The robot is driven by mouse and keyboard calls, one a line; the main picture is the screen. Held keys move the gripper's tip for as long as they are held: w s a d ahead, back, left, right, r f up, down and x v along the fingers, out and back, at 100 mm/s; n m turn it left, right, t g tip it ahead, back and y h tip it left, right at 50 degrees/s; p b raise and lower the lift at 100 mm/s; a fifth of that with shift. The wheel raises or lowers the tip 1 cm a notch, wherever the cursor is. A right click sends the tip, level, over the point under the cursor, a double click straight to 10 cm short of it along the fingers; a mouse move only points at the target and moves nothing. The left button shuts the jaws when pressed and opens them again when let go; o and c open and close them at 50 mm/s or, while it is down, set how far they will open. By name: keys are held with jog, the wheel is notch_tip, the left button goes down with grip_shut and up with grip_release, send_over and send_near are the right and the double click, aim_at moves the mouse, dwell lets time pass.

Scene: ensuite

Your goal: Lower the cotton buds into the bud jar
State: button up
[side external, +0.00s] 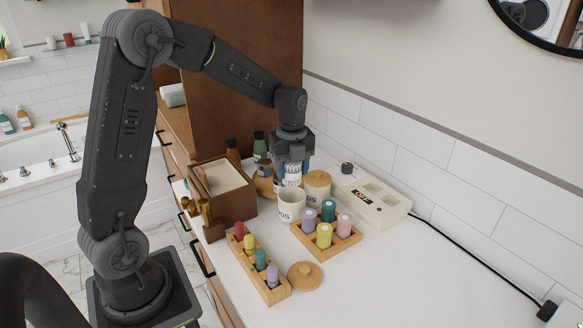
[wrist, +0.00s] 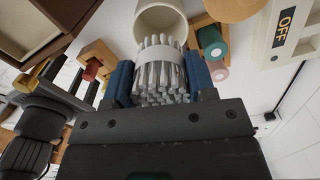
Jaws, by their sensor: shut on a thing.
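My gripper (side external: 291,168) is shut on a bundle of cotton buds (side external: 292,181), white-tipped sticks held upright. In the wrist view the buds (wrist: 159,78) sit between the two blue fingers (wrist: 160,82), with a pale band around them. The open white bud jar (side external: 291,208), with dark lettering, stands on the counter just below the bundle in the side view. In the wrist view its rim and inner wall (wrist: 160,17) show beyond the bundle's far end. I cannot tell whether the lower tips are past the rim.
A second jar with a wooden lid (side external: 317,188) stands close to the right. Wooden racks of coloured bottles (side external: 340,243) and (side external: 250,268), and a loose wooden lid (side external: 305,275), lie in front. A brown box (side external: 235,208) is left; a white "OFF" unit (side external: 385,213) is right.

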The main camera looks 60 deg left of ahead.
aim_at(291, 190)
jog(key=shift+f, duration=0.1)
jog(key=shift+f, duration=3.1)
jog(key=shift+s+f, duration=0.1)
jog(key=o, duration=1)
